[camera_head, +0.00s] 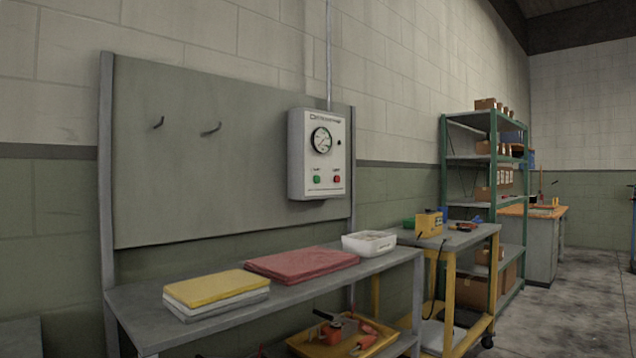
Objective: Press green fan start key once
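A light grey control box (296,155) hangs on the right part of a grey back panel above a workbench. Its front has a round dial gauge (321,140), a green key (316,179) at lower left and a red key (337,179) at lower right. Small labels sit above the keys but are too small to read. A small dark knob or hole is right of the gauge. Neither of my grippers is in view.
The workbench (215,328) holds yellow and white folded cloths (215,288), red cloths (302,263) and a white bin (368,243). A yellow-legged cart (470,238) and green shelving (492,160) stand to the right. Open floor (575,315) lies at the lower right.

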